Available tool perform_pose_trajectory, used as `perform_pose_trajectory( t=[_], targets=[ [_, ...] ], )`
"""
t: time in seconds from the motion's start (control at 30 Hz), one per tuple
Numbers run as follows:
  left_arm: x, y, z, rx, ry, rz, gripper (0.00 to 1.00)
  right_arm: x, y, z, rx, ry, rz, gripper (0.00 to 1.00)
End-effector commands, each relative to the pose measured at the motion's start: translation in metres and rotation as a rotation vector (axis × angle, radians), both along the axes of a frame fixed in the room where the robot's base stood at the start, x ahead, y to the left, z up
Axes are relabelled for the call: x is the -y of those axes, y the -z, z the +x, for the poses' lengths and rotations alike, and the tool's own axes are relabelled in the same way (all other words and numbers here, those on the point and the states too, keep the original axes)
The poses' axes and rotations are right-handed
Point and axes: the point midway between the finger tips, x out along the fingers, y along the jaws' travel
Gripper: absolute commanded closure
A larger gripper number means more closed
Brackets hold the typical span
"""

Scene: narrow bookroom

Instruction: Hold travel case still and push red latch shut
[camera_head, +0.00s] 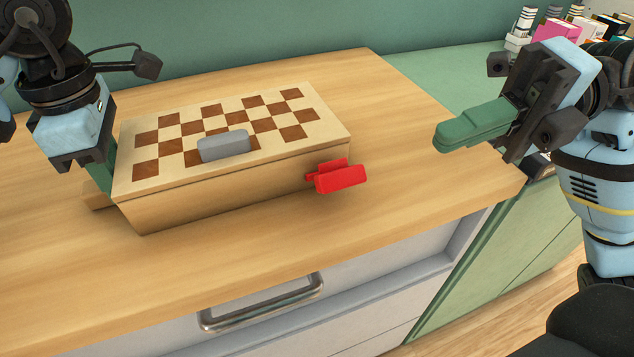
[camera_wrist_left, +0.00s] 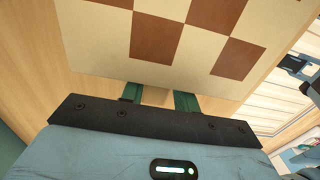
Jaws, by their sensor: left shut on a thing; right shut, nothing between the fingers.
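The travel case (camera_head: 220,198) is a light wooden box with a brown-and-cream checkered lid, lying closed on the wooden worktop. The fingers' grip is partly hidden in the head view. My right gripper (camera_head: 442,138) is shut and empty, held above the worktop to the right of the latch and apart from it.
A grey block (camera_head: 223,145) sits on the checkered lid. The worktop (camera_head: 400,110) is clear between the case and my right gripper. Below its front edge is a drawer with a metal handle (camera_head: 262,303). Books (camera_head: 557,31) stand at the back right.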

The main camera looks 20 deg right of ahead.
Motion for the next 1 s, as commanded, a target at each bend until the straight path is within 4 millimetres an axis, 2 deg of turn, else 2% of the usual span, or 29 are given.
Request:
perform_pose_trajectory(
  t=[0.1, 0.5, 0.73, 1.0],
  targets=[
    [0.0, 0.0, 0.0, 0.001, 0.0, -0.001, 1.0, 0.004, 0.017, -0.007, -0.026, 0.021, 0.046, 1.0],
    [0.0, -0.001, 0.0, 0.001, 0.0, -0.001, 1.0, 0.02, 0.059, -0.032, -0.084, 0.13, 0.16, 1.0],
    [0.0, -0.001, 0.0, 0.001, 0.0, -0.001, 1.0, 0.027, 0.072, -0.043, -0.102, 0.183, 0.187, 1.0],
    [0.0, -0.001, 0.0, 0.001, 0.0, -0.001, 1.0, 0.029, 0.075, -0.046, -0.106, 0.202, 0.193, 1.0]
  ],
)
